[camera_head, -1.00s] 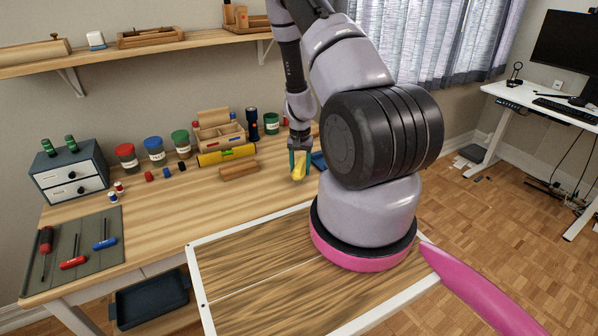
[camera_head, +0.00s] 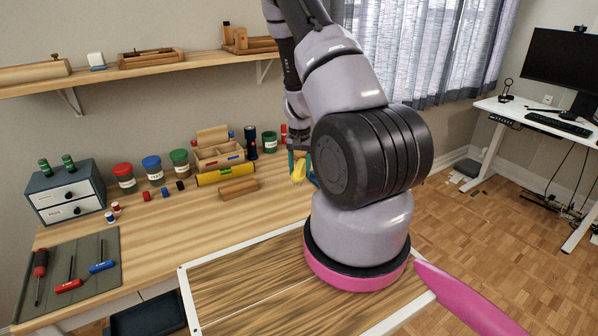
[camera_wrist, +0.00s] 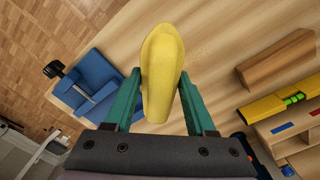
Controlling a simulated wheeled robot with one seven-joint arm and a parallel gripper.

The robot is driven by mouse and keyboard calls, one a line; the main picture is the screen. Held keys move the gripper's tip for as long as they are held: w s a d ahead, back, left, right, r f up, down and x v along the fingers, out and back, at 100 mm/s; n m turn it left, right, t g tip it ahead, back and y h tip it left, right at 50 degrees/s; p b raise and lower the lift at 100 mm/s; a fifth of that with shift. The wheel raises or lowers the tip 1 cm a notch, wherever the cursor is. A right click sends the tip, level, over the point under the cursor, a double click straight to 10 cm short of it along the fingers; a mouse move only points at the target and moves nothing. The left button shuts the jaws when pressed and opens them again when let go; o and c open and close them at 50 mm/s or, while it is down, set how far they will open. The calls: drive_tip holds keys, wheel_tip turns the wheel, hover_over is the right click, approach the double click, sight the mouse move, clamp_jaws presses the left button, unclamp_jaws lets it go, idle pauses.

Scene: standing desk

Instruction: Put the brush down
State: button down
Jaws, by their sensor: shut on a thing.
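The brush (camera_wrist: 160,70) shows as a long yellow body in the wrist view, and no bristles can be made out. My gripper (camera_head: 299,163) has its two green fingers on either side of it and is shut on it. The brush also shows as a small yellow shape (camera_head: 299,173) below the fingers in the head view, at the back right of the wooden desk (camera_head: 200,225). I cannot tell whether its lower end touches the desk top.
A blue device with a black knob (camera_wrist: 92,82) is left of the brush in the wrist view. A wooden block (camera_head: 238,188), a yellow level (camera_head: 222,177) and a wooden organizer (camera_head: 218,155) stand to the left. Bare desk lies in front of them.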

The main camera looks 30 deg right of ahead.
drive_tip(key=a+r+n, duration=0.2)
drive_tip(key=a+n, duration=0.6)
drive_tip(key=a, duration=1)
drive_tip(key=shift+n, duration=0.3)
drive_tip(key=f, duration=0.5)
drive_tip(key=shift+w+a+f, duration=0.1)
drive_tip(key=shift+w+f, duration=0.1)
drive_tip(key=shift+f, duration=2.4)
drive_tip(key=shift+c, duration=1.2)
unclamp_jaws()
drive_tip(key=shift+f, duration=0.1)
wheel_tip(320, 180, up, 12)
drive_tip(key=shift+r, duration=0.2)
